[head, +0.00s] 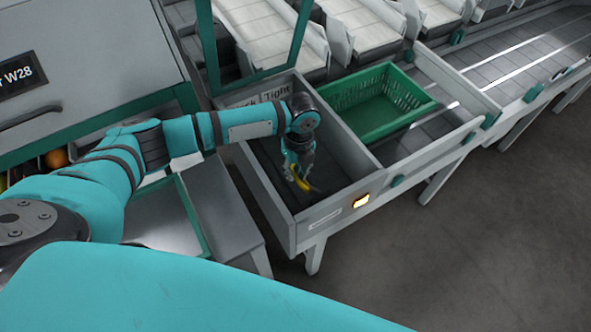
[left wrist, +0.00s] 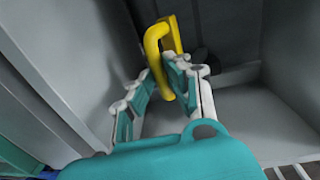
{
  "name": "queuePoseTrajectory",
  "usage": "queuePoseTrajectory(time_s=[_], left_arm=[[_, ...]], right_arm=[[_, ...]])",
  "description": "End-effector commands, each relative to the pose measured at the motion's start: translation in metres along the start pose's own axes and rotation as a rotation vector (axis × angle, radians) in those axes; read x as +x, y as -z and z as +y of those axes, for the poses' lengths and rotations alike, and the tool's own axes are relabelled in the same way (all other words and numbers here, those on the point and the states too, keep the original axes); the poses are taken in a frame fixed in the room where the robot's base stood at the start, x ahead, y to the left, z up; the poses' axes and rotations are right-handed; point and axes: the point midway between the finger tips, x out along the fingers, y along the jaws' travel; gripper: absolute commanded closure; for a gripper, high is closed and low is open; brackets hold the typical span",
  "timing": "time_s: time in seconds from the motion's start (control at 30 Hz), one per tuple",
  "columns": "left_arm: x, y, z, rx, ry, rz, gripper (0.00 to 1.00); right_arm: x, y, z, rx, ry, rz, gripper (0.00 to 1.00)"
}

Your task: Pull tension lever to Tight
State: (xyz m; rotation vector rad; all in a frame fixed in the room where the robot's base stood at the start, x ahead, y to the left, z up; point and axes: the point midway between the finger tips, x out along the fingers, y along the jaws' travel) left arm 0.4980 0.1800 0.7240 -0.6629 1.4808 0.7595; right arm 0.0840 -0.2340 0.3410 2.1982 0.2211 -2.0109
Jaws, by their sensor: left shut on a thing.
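The yellow tension lever (head: 302,184) is inside a grey open-topped bay, low down near its front wall. In the left wrist view the lever is a bent yellow handle (left wrist: 153,42) on a yellow mount. My left gripper (head: 299,172) reaches down into the bay and is shut on the lever. Its fingers (left wrist: 166,82) in the left wrist view sit around the handle's lower end. A label reading "Tight" (head: 277,92) is on the bay's back wall; the label left of it is partly hidden. My right gripper is not in view.
A green crate (head: 395,125) stands right of the bay, beyond a grey wall. A lit yellow button (head: 361,200) is on the front face. The bay's grey side walls (left wrist: 80,65) are close around my gripper. Open floor (head: 470,240) lies in front.

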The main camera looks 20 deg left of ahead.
Motion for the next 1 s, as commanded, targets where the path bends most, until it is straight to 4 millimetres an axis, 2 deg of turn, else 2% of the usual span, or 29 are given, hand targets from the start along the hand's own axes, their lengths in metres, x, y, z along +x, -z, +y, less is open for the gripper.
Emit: queuePoseTrajectory(time_s=[0.47,0.73,1.0], left_arm=[[-0.009,0.0,-0.013,0.0,0.005,0.0,1.0],[-0.017,0.0,-0.039,-0.001,0.007,0.001,1.0],[-0.018,0.0,-0.064,-0.001,0.006,0.001,1.0]], right_arm=[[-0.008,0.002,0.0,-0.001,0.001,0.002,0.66],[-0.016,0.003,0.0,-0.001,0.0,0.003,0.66],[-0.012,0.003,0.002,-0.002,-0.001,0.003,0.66]])
